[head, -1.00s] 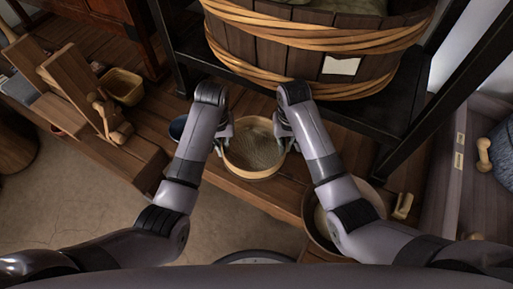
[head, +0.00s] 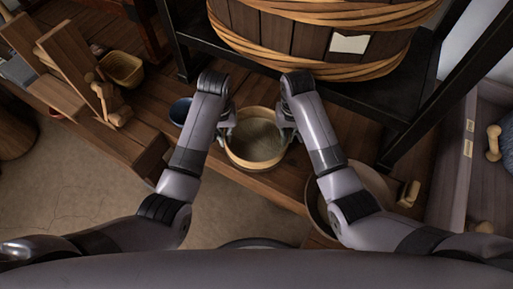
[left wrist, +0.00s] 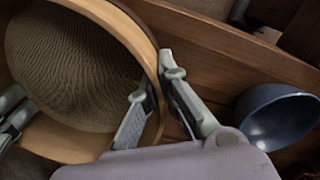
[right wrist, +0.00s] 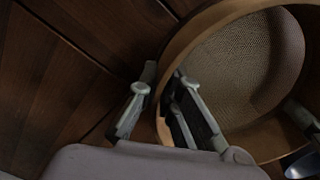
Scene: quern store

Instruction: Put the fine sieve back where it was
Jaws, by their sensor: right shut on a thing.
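The fine sieve (head: 256,142), a round pale wooden hoop with mesh, is between my two grippers in the head view, level and close to the bench's front edge. My left gripper (head: 226,134) is shut on its left rim. In the left wrist view one finger is inside the hoop (left wrist: 75,65) and one outside. My right gripper (head: 287,133) is shut on its right rim, also with a finger on each side of the hoop (right wrist: 185,40). I cannot tell how far the sieve is above the wooden bench (head: 235,190).
A blue bowl (head: 180,111) stands left of the sieve. A large bowl (head: 376,184) is partly hidden behind my right arm. A wooden tub (head: 300,40) stands on a dark rack behind. A small basket (head: 122,69) and wooden frame are at left. Floor shows in front.

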